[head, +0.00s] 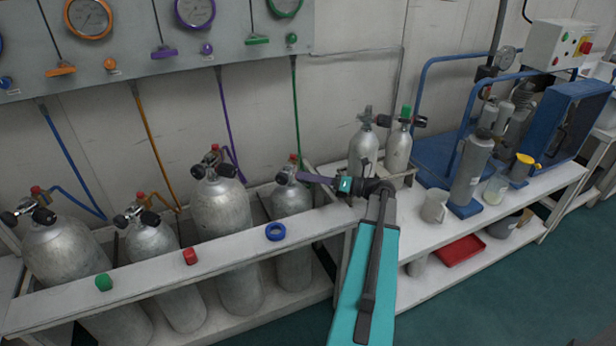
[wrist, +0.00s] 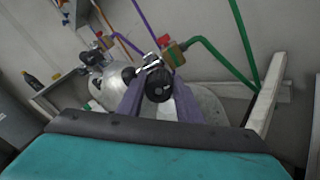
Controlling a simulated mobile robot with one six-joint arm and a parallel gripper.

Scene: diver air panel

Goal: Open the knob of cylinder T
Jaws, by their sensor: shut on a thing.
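My gripper (head: 300,177) reaches in from the right to the valve of the rightmost silver cylinder (head: 291,203) in the front rack, the one below the green hose. In the wrist view, the purple fingers of my gripper (wrist: 157,85) are closed on a black round knob (wrist: 159,88) of that valve. The cylinder's silver shoulder (wrist: 205,103) shows behind the fingers. In the head view the fingers partly cover the valve. No letter is legible on any cylinder, so I cannot tell which is T.
The green hose (head: 296,110) runs close by. A bench on the right holds a mug (head: 434,206).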

